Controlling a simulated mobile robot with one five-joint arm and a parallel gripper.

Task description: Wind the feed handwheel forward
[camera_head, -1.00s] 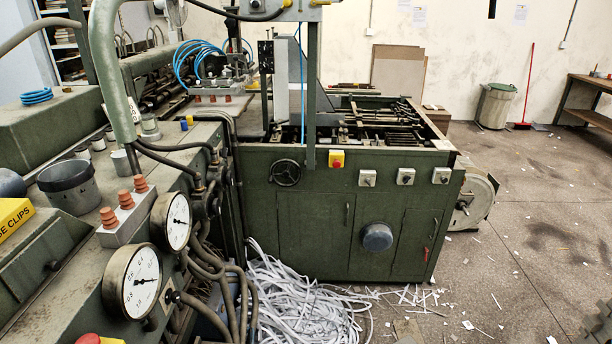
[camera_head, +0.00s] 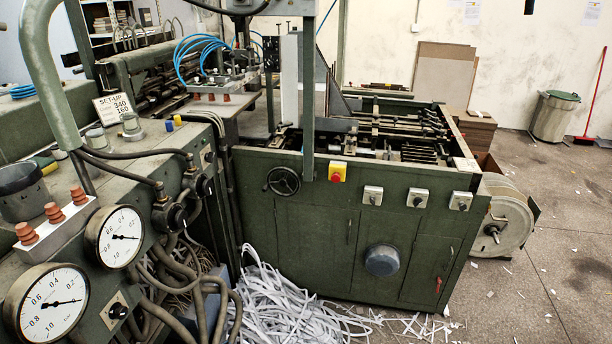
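A small dark handwheel (camera_head: 283,181) is mounted on the upper left of the green feeder cabinet's front panel (camera_head: 330,212). It has spokes and a rim; a handle knob on it is too small to tell. My gripper is not in view. Nothing touches the handwheel, and its whole face is visible.
A gauge console (camera_head: 150,170) with two dials stands at the near left. White paper strips (camera_head: 275,305) heap on the floor below the handwheel. A yellow-and-red switch (camera_head: 337,172) sits right of the wheel. A large reel (camera_head: 500,225) juts out at the cabinet's right. Floor at the right is mostly clear.

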